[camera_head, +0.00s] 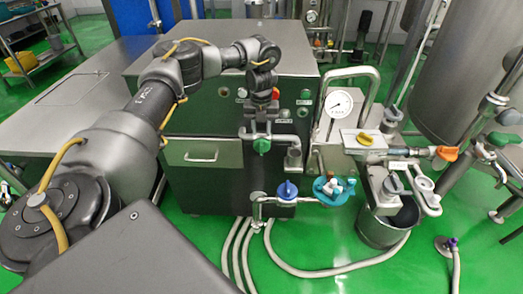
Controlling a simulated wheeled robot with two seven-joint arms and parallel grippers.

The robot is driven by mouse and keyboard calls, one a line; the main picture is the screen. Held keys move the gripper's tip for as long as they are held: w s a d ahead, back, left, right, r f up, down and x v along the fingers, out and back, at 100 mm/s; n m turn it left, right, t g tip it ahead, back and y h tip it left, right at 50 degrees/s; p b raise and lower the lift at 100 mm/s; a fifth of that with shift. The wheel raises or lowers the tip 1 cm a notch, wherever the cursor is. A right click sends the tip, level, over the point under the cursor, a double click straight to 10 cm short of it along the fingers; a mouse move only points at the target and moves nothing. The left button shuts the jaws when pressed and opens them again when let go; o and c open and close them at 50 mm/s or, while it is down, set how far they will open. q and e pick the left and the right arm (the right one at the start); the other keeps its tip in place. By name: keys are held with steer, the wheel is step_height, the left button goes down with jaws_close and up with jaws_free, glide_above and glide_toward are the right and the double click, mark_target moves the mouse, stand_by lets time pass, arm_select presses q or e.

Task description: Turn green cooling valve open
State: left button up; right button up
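The green valve handle (262,146) sits on a steel pipe at the front of the grey steel cabinet, near the middle of the head view. My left arm reaches in from the left, and its gripper (262,122) points down just above the green handle. The gripper overlaps the pipework behind it, so I cannot tell whether its fingers are open or shut, or whether they touch the valve. My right gripper is not in view.
A blue valve (287,190) sits on a lower pipe, beside a blue round fitting (334,189). A pressure gauge (339,103), an orange handle (447,153) and a steel bucket (386,224) stand to the right. Pale hoses (309,273) lie on the green floor.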

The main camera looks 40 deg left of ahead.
mark_target(261, 145)
arm_select(q)
step_height(261, 145, down, 10)
steer(key=shift+f, duration=0.1)
stand_by(0.4)
steer(key=shift+c, duration=0.2)
jaws_close()
